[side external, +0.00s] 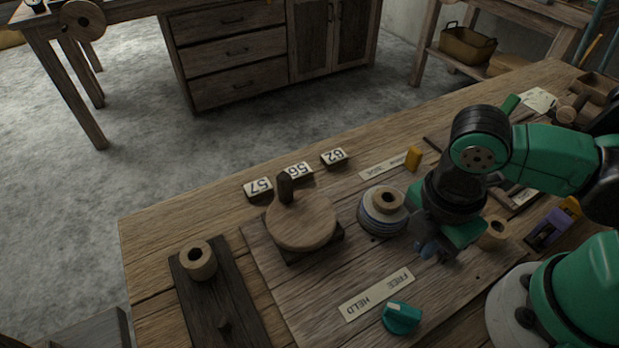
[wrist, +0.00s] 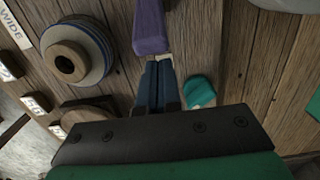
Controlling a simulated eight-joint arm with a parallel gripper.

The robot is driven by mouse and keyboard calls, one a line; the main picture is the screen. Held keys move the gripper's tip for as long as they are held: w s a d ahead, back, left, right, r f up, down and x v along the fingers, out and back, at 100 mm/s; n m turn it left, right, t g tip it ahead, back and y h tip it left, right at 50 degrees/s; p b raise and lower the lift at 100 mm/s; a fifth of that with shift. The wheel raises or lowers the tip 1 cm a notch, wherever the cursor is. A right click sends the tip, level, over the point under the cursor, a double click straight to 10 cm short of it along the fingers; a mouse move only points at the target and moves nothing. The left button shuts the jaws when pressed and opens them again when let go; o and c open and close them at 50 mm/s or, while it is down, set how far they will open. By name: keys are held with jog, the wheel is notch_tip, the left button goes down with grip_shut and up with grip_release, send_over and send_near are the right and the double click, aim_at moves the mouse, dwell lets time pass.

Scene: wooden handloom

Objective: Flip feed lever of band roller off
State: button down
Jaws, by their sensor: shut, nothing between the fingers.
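My gripper (side external: 428,250) is shut and empty, low over the board between the striped spool and the teal knob. In the wrist view, my closed blue fingertips (wrist: 158,62) point at the near end of a purple bar (wrist: 150,28); I cannot tell whether they touch it. The bar may be the feed lever, but no label confirms this. In the side view, my gripper hides whatever is directly beyond it. The spool (side external: 384,212), wound with pale and dark bands, is left of my gripper; it also shows in the wrist view (wrist: 92,45).
A wooden disc with an upright peg (side external: 301,220) stands left of the spool. An orange piece (side external: 413,158) is behind, a wooden ring (side external: 493,232) right, and a purple block (side external: 546,230) farther right.

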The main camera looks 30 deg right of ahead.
jog(key=shift+d+r, duration=0.15)
jog(key=shift+d, duration=0.3)
jog(key=shift+d+r+y, duration=0.2)
jog(key=shift+d+y, duration=0.1)
jog(key=shift+y, duration=0.3)
jog(key=shift+d+r+y, duration=0.3)
jog(key=shift+d+y, duration=0.5)
jog(key=shift+y, duration=0.3)
jog(key=d+y, duration=0.1)
jog(key=y, duration=0.1)
jog(key=shift+d+r+y, duration=0.25)
jog(key=shift+d+y, duration=0.05)
jog(key=shift+d, duration=0.8)
jog(key=shift+r, duration=0.8)
